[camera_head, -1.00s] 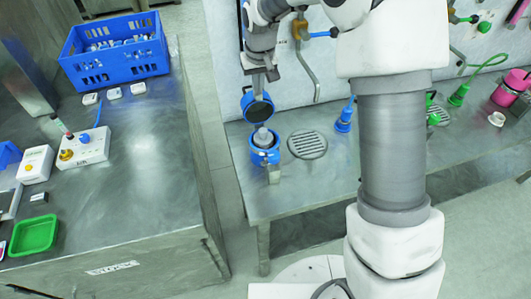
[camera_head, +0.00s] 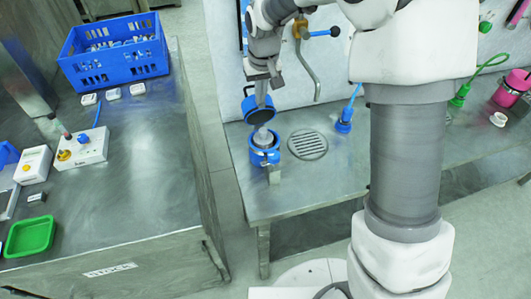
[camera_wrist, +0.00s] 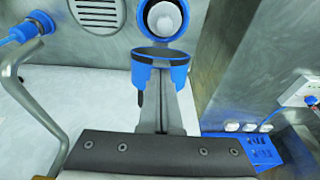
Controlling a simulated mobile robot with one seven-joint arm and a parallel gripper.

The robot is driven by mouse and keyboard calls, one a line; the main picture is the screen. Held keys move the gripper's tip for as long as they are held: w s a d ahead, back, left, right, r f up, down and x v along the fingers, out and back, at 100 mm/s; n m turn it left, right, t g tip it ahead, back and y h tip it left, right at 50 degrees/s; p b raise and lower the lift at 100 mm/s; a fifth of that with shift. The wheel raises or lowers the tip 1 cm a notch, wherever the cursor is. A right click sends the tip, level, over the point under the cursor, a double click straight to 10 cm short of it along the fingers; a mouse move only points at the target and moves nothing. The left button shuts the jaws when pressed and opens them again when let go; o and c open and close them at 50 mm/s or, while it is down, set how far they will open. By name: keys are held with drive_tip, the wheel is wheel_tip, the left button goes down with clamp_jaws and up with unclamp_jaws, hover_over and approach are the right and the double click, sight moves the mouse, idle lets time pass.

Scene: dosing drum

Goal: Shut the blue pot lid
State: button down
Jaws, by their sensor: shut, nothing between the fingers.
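The blue pot (camera_head: 264,157) stands on the metal bench with a pale, rounded item inside it. Its blue lid (camera_head: 250,105) stands open, tilted up at the pot's far side, with its dark inner face toward the pot. My gripper (camera_head: 262,97) is shut and empty, pointing down right at the lid's back. In the wrist view, the shut fingers (camera_wrist: 162,95) reach the lid (camera_wrist: 142,77), which shows on both sides of them. The pot (camera_wrist: 180,42) lies just beyond. Whether the fingertips touch the lid is hard to tell.
A round drain grate (camera_head: 307,145) lies right of the pot. A blue fitting (camera_head: 344,124) and a bent metal pipe with a blue handle (camera_head: 322,33) are farther right. A blue crate (camera_head: 114,50) sits on the left table across a gap.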

drive_tip(key=shift+s+d+f+b, duration=0.25)
drive_tip(key=shift+s+f+b, duration=0.2)
drive_tip(key=shift+s, duration=0.4)
drive_tip(key=shift+s+d+f+b, duration=0.3)
drive_tip(key=shift+s+f, duration=0.2)
drive_tip(key=shift+s, duration=0.3)
drive_tip(key=shift+f, duration=0.1)
drive_tip(key=shift+s+d+f+b, duration=0.15)
drive_tip(key=shift+s+f+b, duration=0.25)
drive_tip(key=shift+s+b, duration=0.2)
drive_tip(key=shift+s+d+f+b, duration=0.15)
drive_tip(key=shift+s+f+b, duration=0.25)
drive_tip(key=shift+s+b, duration=0.2)
drive_tip(key=shift+r, duration=0.1)
drive_tip(key=shift+w, duration=0.1)
drive_tip(key=p+v, duration=0.5)
drive_tip(key=v, duration=0.3)
drive_tip(key=shift+s, duration=0.4)
drive_tip(key=shift+w+d+r, duration=0.1)
drive_tip(key=shift+r, duration=0.05)
